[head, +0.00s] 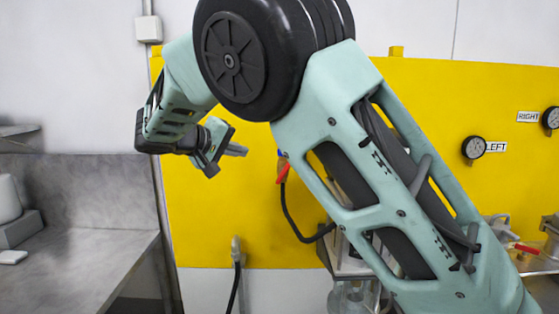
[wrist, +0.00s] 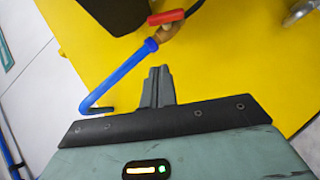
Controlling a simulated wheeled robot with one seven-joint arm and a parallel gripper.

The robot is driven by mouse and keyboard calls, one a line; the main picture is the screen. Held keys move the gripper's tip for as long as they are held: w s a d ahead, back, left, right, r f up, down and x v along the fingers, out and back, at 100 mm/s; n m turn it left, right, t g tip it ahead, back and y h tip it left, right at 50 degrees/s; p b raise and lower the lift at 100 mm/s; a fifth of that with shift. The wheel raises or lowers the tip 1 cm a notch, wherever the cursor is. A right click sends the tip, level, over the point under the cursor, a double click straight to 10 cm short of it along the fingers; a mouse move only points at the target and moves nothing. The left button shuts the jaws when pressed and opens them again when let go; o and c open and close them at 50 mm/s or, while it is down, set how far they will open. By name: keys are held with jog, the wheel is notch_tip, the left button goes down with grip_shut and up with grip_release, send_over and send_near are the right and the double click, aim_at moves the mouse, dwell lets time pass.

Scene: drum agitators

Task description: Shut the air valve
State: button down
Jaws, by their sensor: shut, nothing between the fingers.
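The air valve has a small red handle (head: 283,172) on the yellow panel, left of my upper arm in the head view. In the wrist view its red handle (wrist: 166,17) lies across a brass body (wrist: 165,34) at an angle. My gripper (head: 240,151) is shut and empty, left of the valve in the head view. In the wrist view its closed fingers (wrist: 158,84) point toward the valve, apart from it.
A grey metal counter (head: 80,250) stands at left. Gauges labelled LEFT (head: 474,147) and RIGHT (head: 551,118) are at right. Another red handle (head: 525,248) sits on metal fittings at lower right. A hose fitting (head: 237,250) is low on the panel.

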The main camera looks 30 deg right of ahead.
jog(key=p, duration=0.4)
send_near(285, 166)
jog(key=w+d, duration=0.2)
jog(key=w, duration=0.2)
jog(key=shift+s+d+f+p, duration=0.3)
jog(key=shift+d+f+p, duration=0.1)
jog(key=shift+d, duration=0.2)
jog(key=shift+s+d+f+p, duration=0.3)
jog(key=shift+d+p, duration=0.15)
jog(key=shift+d, duration=0.15)
jog(key=shift+s+d+f+p, duration=0.3)
jog(key=shift+d+f+p, duration=0.1)
jog(key=shift+d, duration=0.2)
